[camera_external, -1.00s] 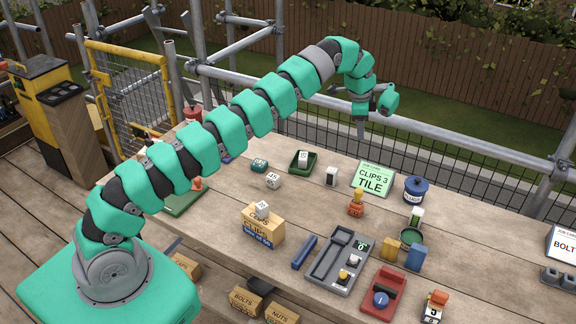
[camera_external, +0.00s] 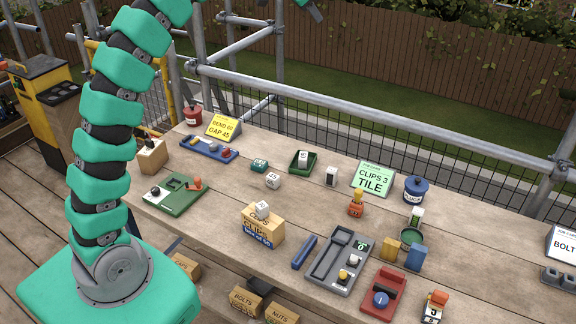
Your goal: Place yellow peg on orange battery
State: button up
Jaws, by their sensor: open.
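A small yellow peg (camera_external: 358,195) stands upright on top of an orange block (camera_external: 355,209), which looks like the orange battery, in the middle right of the bench. They appear to touch. My gripper (camera_external: 313,11) is only partly in view at the top edge, high above the bench and far from the peg. It is open, and I see nothing held in it. Most of the wrist and upper arm is out of the picture.
A grey tray (camera_external: 327,276) with small pegs lies in front of the orange block. A green card (camera_external: 373,179) and a blue pot (camera_external: 416,190) stand behind it. A yellow box (camera_external: 263,229) is to its left. A metal rail (camera_external: 400,120) runs behind the bench.

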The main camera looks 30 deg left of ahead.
jog(key=s+a+r+n+t, duration=0.2)
jog(key=s+a+r, duration=0.2)
jog(key=s+r, duration=0.2)
jog(key=s+a+r+n+t+y, duration=0.1)
jog(key=s+a+r, duration=0.4)
jog(key=s, duration=0.5)
jog(key=s+a+r+n+t, duration=0.3)
jog(key=s+a+r+n, duration=0.1)
jog(key=s+r, duration=0.3)
jog(key=shift+s+a+r+t+y, duration=0.3)
jog(key=shift+s+r+t, duration=0.1)
jog(key=shift+r, duration=0.3)
